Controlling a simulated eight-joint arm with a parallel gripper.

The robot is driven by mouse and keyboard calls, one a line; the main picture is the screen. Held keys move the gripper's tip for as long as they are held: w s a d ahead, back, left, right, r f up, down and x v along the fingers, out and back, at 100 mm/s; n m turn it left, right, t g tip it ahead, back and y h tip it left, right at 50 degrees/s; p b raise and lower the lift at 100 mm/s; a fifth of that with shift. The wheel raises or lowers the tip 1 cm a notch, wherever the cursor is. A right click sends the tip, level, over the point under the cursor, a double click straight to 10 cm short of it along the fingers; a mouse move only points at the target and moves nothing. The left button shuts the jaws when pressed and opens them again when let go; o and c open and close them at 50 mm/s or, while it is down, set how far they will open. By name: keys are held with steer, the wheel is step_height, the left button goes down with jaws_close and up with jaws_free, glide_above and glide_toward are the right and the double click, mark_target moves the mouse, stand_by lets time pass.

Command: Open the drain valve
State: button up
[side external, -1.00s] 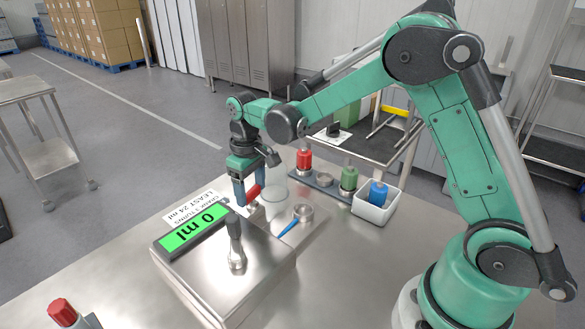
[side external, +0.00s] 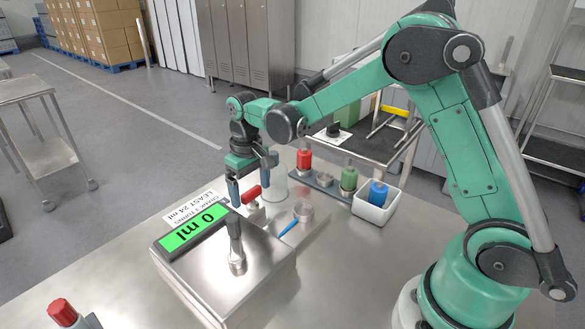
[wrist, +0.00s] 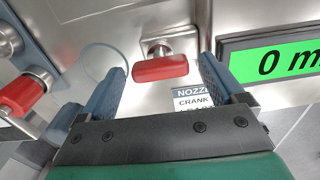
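The drain valve is a short red handle (side external: 252,194) on a metal fitting at the far side of the steel machine (side external: 262,268). In the wrist view the handle (wrist: 160,68) lies crosswise between my fingertips, with a gap on each side. My gripper (side external: 250,190) is open around it, pointing down; its open fingers also show in the wrist view (wrist: 165,62). The green display (side external: 200,230) reads 0 ml. A clear glass vessel (side external: 275,190) stands just beyond the handle, partly hidden by the gripper. A paper label (side external: 193,209) lies beside the display.
The table front is mostly clear.

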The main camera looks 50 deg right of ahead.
mark_target(251, 190)
steer(key=shift+r, duration=0.1)
steer(key=shift+r, duration=2.75)
steer(key=s+r+t, duration=0.3)
steer(key=s+t, duration=0.3)
steer(key=s, duration=0.6)
steer(key=shift+s+a+r+t, duration=0.25)
steer(key=shift+a+r+t, duration=0.05)
steer(key=shift+a+t, duration=0.1)
